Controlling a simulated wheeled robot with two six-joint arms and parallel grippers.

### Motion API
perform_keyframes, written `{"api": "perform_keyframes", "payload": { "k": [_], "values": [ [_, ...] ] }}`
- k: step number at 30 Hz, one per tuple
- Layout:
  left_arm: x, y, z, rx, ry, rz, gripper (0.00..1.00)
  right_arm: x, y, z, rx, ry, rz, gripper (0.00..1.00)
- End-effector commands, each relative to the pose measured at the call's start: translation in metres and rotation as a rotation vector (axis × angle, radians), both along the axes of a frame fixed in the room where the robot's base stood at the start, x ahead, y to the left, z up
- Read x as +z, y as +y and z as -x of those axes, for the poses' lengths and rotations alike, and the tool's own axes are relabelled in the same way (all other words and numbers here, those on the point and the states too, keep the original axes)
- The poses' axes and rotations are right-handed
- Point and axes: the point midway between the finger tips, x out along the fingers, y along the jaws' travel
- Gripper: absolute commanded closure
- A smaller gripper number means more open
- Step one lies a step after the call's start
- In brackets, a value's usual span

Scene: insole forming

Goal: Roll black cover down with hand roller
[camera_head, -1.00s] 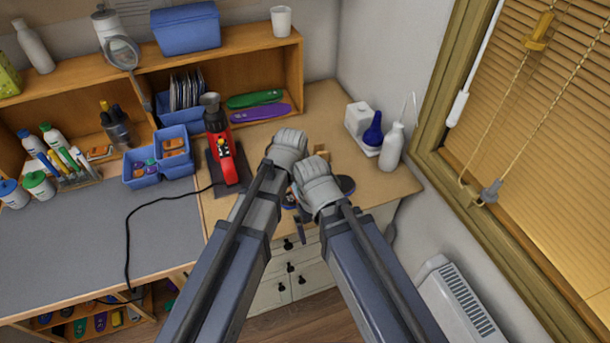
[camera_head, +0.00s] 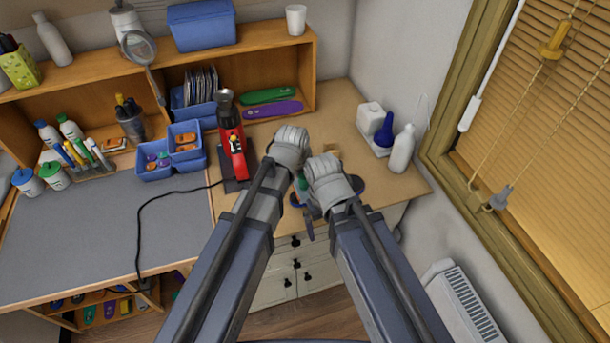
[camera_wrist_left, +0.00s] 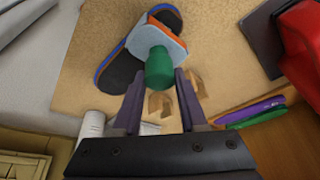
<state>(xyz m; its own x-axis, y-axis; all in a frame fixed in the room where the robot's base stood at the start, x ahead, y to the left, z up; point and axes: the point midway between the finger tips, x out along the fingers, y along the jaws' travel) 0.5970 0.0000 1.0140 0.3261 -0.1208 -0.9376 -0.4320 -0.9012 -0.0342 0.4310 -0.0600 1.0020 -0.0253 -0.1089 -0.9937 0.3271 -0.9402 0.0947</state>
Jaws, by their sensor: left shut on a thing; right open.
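My left gripper (camera_head: 301,178) is shut on the green handle (camera_wrist_left: 159,68) of a tool with a pale plate-like part (camera_wrist_left: 153,42) edged in orange. The handle also shows as a bit of green in the head view (camera_head: 303,186). The plate-like part lies over a black-topped piece with a blue edge (camera_wrist_left: 122,72); whether they touch is hard to tell. The black surface shows on both sides of the plate. No roller cylinder is clearly visible. My right gripper (camera_head: 309,222) is open beside the left one, low over the blue-edged piece, largely hidden by its own arm.
Small tan blocks (camera_head: 333,150) lie just behind the grippers. A red and black device (camera_head: 231,140) with a cord stands to the left. White and blue bottles (camera_head: 402,150) stand at the right by the wall. The grey mat (camera_head: 100,225) is mostly clear.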

Motion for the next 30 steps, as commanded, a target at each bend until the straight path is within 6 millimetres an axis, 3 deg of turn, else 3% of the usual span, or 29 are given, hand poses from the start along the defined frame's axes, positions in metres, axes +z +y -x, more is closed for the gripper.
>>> {"api": "perform_keyframes", "payload": {
  "k": [1, 16, 30],
  "values": [
    [0.011, 0.000, 0.000, 0.000, -0.001, 0.000, 1.00, 0.011, 0.000, 0.000, 0.000, 0.000, 0.000, 0.00],
    [0.057, 0.000, -0.001, 0.000, -0.002, 0.001, 1.00, 0.057, 0.000, 0.000, -0.002, 0.000, -0.001, 0.00],
    [0.055, 0.000, 0.000, 0.000, -0.002, 0.001, 1.00, 0.055, 0.000, 0.000, -0.003, 0.000, -0.001, 0.00]
  ]
}}
